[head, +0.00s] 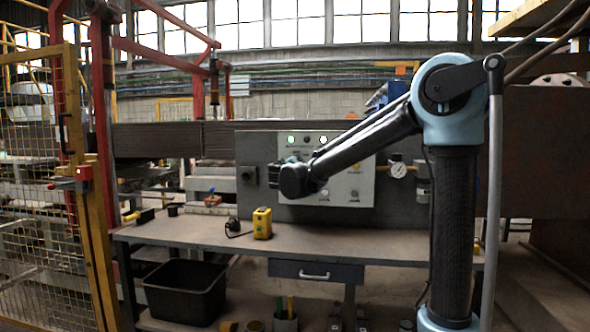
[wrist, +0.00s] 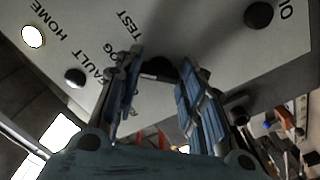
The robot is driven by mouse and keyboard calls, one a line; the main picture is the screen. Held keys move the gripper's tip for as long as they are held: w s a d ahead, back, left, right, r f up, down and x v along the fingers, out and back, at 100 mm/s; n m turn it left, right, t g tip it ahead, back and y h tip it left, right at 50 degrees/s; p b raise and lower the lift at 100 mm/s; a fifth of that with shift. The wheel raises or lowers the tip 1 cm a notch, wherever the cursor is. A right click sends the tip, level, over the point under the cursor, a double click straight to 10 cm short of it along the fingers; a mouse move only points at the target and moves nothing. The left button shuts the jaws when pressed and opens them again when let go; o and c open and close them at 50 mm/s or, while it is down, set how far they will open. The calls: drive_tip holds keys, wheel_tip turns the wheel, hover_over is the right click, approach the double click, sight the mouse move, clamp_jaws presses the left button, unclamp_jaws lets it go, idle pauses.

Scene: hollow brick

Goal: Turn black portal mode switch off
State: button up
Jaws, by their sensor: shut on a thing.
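The light-grey control panel (head: 352,190) stands at the back of the workbench, and in the wrist view its tilted face (wrist: 180,20) carries the labels HOME, FAULT and TEST. My gripper (head: 274,176) is at the panel's left part. In the wrist view my gripper (wrist: 160,72) has its blue-padded fingers on both sides of a dark switch knob (wrist: 158,66) and is shut on it. The fingers hide most of this knob and part of its label, so I cannot read its name or setting.
Another black knob (wrist: 74,78) is near FAULT, and one more black knob (wrist: 258,15) is at the upper right. A white lamp (wrist: 33,36) is lit by HOME. A yellow device (head: 262,223) stands on the workbench (head: 190,232). A gauge (head: 398,170) is right of the panel.

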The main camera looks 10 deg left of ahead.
drive_tip(key=shift+n, duration=0.3)
drive_tip(key=shift+s+n, duration=0.1)
drive_tip(key=shift+n, duration=4.1)
drive_tip(key=o, duration=1)
drive_tip(key=shift+o, duration=0.2)
drive_tip(key=s, duration=1.1)
drive_tip(key=shift+s, duration=0.4)
